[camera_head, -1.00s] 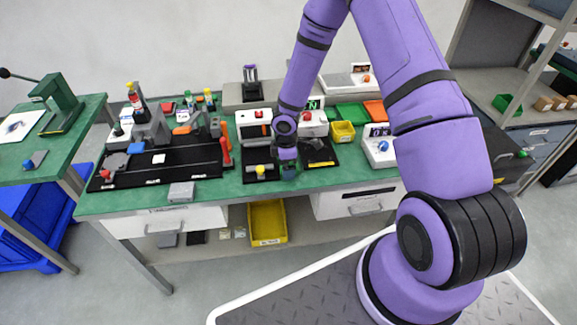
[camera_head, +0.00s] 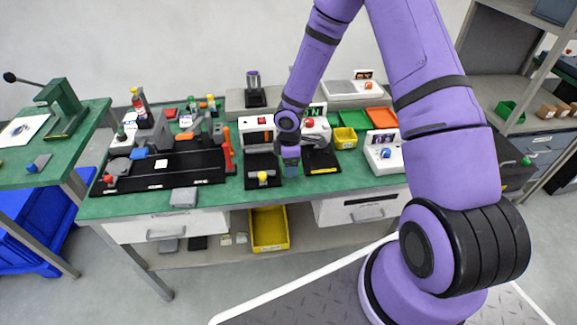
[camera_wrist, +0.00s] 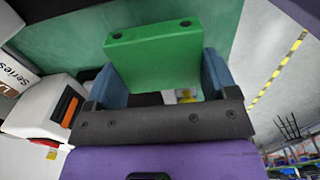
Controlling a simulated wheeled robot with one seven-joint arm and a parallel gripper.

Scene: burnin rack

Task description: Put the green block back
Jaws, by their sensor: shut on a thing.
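The green block (camera_wrist: 155,58) is a flat slab with small dark holes, and it fills the upper middle of the wrist view. My gripper (camera_wrist: 160,78) is shut on it, with one blue finger on each side. In the head view my gripper (camera_head: 291,168) points down over the green bench, between two black plates. The block cannot be made out there. I cannot tell whether it touches the bench.
A black plate with a yellow knob (camera_head: 262,178) is left of my gripper; another black plate (camera_head: 322,168) is right. White machines stand behind, one also in the wrist view (camera_wrist: 42,108). A yellow bin (camera_head: 345,138), green tray (camera_head: 347,117) and white box (camera_head: 384,158) are farther right.

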